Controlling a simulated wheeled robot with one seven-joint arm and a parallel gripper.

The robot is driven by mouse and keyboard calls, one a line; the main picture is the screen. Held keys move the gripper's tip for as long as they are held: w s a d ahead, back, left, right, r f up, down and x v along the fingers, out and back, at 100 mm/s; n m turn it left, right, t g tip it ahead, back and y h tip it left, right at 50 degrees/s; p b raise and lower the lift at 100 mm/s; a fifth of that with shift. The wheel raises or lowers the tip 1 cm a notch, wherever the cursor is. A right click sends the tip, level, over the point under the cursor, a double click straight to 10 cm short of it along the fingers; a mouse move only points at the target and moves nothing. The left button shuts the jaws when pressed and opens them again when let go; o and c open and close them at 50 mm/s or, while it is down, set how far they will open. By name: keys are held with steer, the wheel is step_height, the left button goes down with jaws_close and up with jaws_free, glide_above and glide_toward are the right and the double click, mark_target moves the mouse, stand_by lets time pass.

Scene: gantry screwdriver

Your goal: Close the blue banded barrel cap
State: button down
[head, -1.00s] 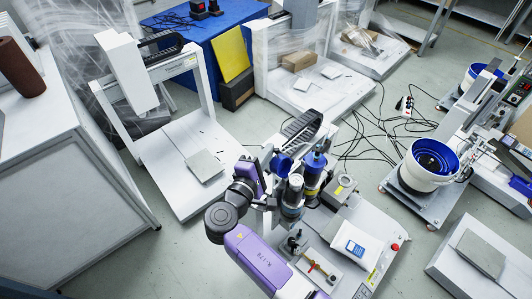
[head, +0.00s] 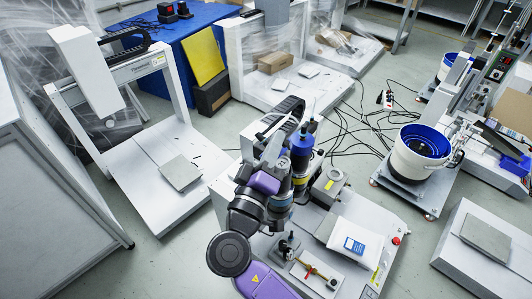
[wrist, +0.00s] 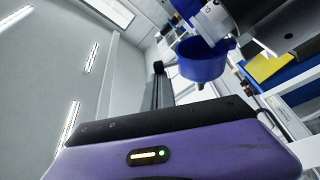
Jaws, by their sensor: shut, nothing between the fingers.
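The blue cap (wrist: 205,62) shows in the wrist view as a round blue cup at upper middle, beside the end of a grey barrel (wrist: 262,22). It seems swung off to the side; its hinge is not clear.
A grey box (head: 328,187) and a white packet (head: 352,240) lie right of the barrels on the machine base. A red-handled fixture (head: 312,272) stands in front. Another white gantry (head: 165,150) is at left, a blue-lined bowl feeder (head: 422,150) at right.

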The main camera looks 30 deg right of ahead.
steer(key=s+f+m+b, duration=0.1)
steer(key=b, duration=0.1)
steer(key=s+d+f+m+h+b, duration=0.1)
steer(key=m+b, duration=0.1)
steer(key=b, duration=0.1)
steer(key=s+d+f+m+g+h+b, duration=0.1)
steer(key=s+f+m+b, duration=0.2)
steer(key=b, duration=0.7)
steer(key=shift+s+d+f+m+h+b, duration=0.35)
steer(key=shift+s+f, duration=0.2)
steer(key=shift+f, duration=0.6)
steer(key=shift+d+f, duration=0.1)
steer(key=shift+f, duration=0.15)
steer(key=shift+r, duration=0.1)
